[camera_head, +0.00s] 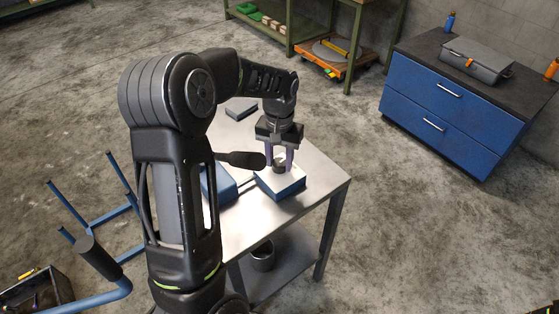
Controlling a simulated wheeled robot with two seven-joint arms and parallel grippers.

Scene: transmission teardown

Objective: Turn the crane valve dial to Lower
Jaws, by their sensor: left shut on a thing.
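My left gripper (279,159) points down over the metal table (317,183). Its two purple-grey fingers are shut on a small dark round dial (279,167). The dial sits on the pale top of a blue box (284,188), the valve block. Any marking on the dial or on the block is too small to read, so I cannot tell which way the dial points. My right gripper is not in view.
A second blue part (219,184) stands left of the valve block, partly behind my arm. A dark lever handle (241,159) sticks out nearby. A blue drawer cabinet (446,115) stands back right. The floor between is clear.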

